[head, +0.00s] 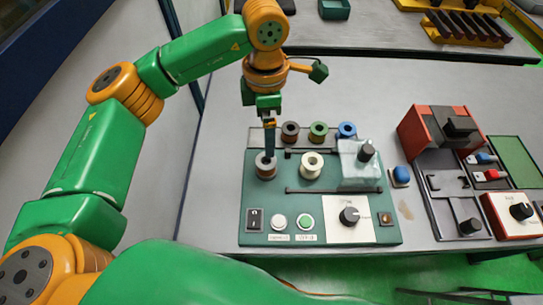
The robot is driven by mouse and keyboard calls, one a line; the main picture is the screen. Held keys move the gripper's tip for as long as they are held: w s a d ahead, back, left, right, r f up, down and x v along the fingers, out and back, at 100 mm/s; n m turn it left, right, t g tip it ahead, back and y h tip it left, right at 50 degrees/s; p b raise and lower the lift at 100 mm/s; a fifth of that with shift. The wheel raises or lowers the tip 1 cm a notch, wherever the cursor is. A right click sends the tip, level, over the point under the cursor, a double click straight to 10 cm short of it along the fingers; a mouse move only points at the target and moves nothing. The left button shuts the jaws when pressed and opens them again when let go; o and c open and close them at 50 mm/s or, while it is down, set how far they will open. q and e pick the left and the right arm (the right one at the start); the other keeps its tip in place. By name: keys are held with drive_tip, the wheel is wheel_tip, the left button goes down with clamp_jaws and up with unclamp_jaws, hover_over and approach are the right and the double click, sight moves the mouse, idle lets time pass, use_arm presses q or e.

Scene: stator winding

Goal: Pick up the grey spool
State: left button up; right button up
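A grey spool (265,170) stands upright at the left of the front row on the green winding machine (258,205). My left gripper (269,152) points straight down over it, with its fingertips at the spool's top. One finger hides the other, so I cannot tell whether the fingers are open or shut, or whether they touch the spool. Part of the spool's top is hidden behind the fingers. My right gripper is not in view.
A white spool (311,172) stands just right of the grey one. Brown (290,133), green (318,133) and blue (347,131) spools stand in the row behind. A clear cover (358,178) is at right, and a red-and-grey device (425,135) is farther right.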

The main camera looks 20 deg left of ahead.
use_arm(q)
drive_tip(key=b, duration=0.4)
hover_over(268, 164)
wheel_tip(268, 164, down, 5)
drive_tip(key=shift+a+f, duration=0.1)
drive_tip(key=shift+w+f+p, duration=0.1)
drive_tip(key=shift+f+p, duration=0.15)
drive_tip(key=shift+p, duration=0.05)
wheel_tip(268, 164, down, 6)
drive_tip(key=p, duration=0.3)
drive_tip(key=shift+r, duration=0.2)
drive_tip(key=shift+f, duration=0.35)
drive_tip(key=c, duration=1.5)
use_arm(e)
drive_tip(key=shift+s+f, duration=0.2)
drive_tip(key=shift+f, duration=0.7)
